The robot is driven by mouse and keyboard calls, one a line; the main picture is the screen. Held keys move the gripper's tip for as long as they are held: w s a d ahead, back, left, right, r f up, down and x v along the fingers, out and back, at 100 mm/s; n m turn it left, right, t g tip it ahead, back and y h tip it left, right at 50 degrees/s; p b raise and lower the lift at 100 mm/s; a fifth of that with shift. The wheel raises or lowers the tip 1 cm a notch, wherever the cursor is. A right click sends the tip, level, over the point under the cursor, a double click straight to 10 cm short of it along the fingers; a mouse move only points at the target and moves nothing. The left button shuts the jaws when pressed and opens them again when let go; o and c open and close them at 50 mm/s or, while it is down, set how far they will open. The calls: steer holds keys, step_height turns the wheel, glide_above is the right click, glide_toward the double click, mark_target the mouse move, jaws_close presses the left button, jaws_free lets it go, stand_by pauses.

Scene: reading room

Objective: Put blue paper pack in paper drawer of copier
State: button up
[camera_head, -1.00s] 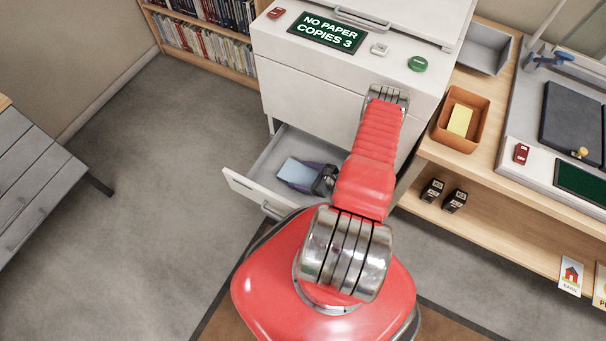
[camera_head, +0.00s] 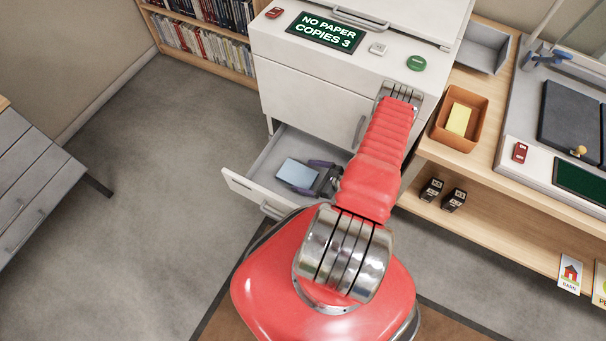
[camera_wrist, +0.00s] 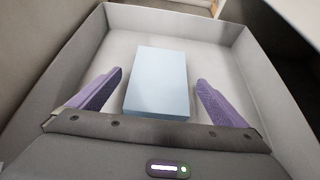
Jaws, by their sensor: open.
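The blue paper pack (camera_head: 297,173) lies flat in the copier's open paper drawer (camera_head: 238,185). In the wrist view the pack (camera_wrist: 158,80) rests on the floor of the drawer (camera_wrist: 228,62), apart from its walls. My gripper (camera_head: 305,174) is inside the drawer, its purple fingers open. In the wrist view my gripper (camera_wrist: 160,85) has one finger on each side of the pack's near end, with a gap on both sides. The copier (camera_head: 318,88) stands above the drawer, its display reading "NO PAPER COPIES 3".
A green button (camera_head: 416,63) is on the copier top. An orange tray (camera_head: 440,133) with a yellow block stands on the wooden counter at right. A grey cabinet (camera_head: 35,185) is at far left. The floor between it and the drawer is clear.

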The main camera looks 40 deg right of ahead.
steer(key=v, duration=0.8)
steer(key=shift+s+d+r, duration=0.1)
steer(key=shift+s+r, duration=0.15)
steer(key=shift+s, duration=0.25)
stand_by(0.4)
